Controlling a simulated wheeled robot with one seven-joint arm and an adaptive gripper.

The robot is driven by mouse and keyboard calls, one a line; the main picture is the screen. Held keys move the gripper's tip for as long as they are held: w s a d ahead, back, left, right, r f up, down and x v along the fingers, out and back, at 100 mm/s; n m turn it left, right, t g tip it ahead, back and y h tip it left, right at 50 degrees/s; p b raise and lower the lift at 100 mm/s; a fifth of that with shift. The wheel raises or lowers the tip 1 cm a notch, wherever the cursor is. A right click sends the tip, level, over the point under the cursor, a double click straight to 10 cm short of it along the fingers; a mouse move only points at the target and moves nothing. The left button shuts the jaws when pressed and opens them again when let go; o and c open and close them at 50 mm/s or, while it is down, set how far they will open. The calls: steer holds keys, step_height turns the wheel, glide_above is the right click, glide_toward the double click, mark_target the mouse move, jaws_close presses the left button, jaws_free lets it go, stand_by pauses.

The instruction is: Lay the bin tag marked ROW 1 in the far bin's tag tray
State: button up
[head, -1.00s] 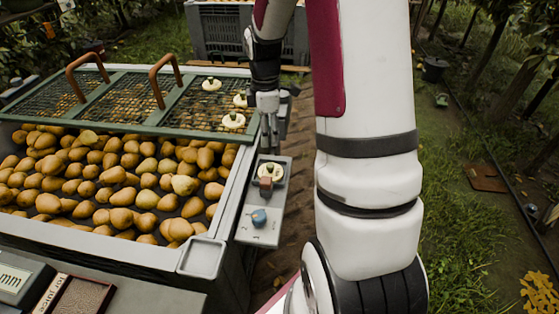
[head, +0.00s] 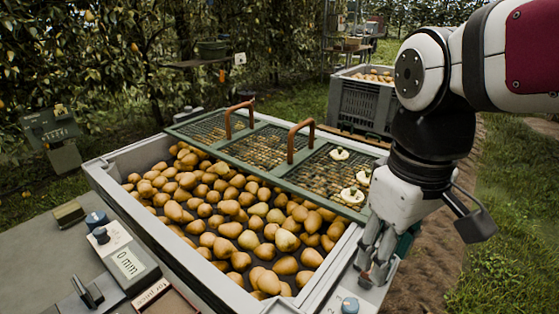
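The far bin (head: 362,106) is a grey slatted crate at the back right of the head view, with pears showing at its top. I cannot make out its tag tray. No tag with readable ROW 1 lettering shows. My gripper (head: 374,268) points down beside the near bin's right wall, low over the grey side shelf (head: 338,298). Its fingers look close together. I cannot tell whether they are shut or have a thin tag between them.
The near bin (head: 108,183) is full of pears, with a green mesh lid (head: 263,183) with brown handles over its far part. Pale round pieces (head: 352,195) lie on the mesh. A grey bench (head: 50,255) stands at left.

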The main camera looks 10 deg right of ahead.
steer(key=s+a+m, duration=0.2)
steer(key=s+m, duration=0.1)
steer(key=s, duration=0.5)
steer(key=shift+s+a+f, duration=0.15)
steer(key=shift+s+a, duration=0.15)
